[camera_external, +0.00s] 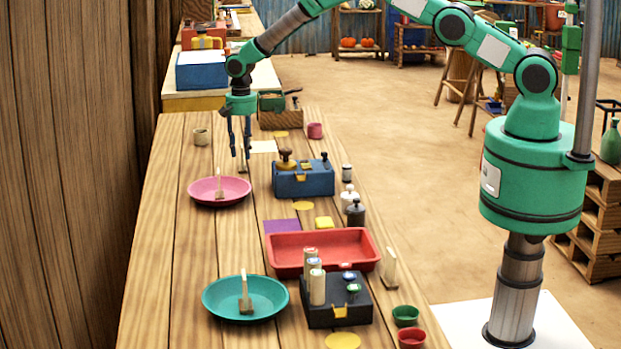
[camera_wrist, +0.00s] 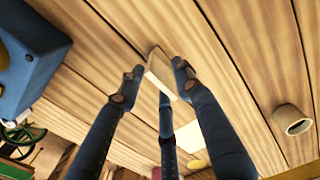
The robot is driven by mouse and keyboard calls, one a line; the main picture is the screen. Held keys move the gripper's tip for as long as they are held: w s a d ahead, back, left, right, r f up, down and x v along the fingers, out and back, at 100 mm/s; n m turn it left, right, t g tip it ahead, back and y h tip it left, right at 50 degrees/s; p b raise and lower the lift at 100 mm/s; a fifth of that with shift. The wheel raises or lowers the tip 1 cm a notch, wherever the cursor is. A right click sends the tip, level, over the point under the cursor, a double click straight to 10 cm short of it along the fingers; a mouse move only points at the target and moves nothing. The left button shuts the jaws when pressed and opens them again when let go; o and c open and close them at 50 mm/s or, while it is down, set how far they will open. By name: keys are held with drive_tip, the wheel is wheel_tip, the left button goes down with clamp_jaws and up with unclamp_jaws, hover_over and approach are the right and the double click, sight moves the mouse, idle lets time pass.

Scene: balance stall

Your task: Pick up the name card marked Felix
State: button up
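My gripper (camera_external: 240,158) is over the far part of the wooden table with its fingers pointing down. In the wrist view its fingers (camera_wrist: 156,80) are spread around a small pale card (camera_wrist: 160,72), which looks close to the right finger; contact cannot be told. Another pale card stands on the pink plate (camera_external: 203,194), a card (camera_external: 246,300) stands on the teal plate (camera_external: 222,306), and one card (camera_external: 390,268) stands by the red tray. No name is legible on any card, so I cannot tell which is marked Felix.
A blue box (camera_external: 303,184) with knobs stands right of my gripper and also shows in the wrist view (camera_wrist: 28,62). A beige cup (camera_external: 201,137) is to the left, a pink cup (camera_external: 315,131) to the right. The red tray (camera_external: 368,262) and a black block (camera_external: 350,314) are nearer the camera.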

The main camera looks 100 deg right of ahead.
sight(244, 168)
drive_tip(key=shift+f, duration=1.9)
drive_tip(key=shift+c, duration=0.3)
clamp_jaws()
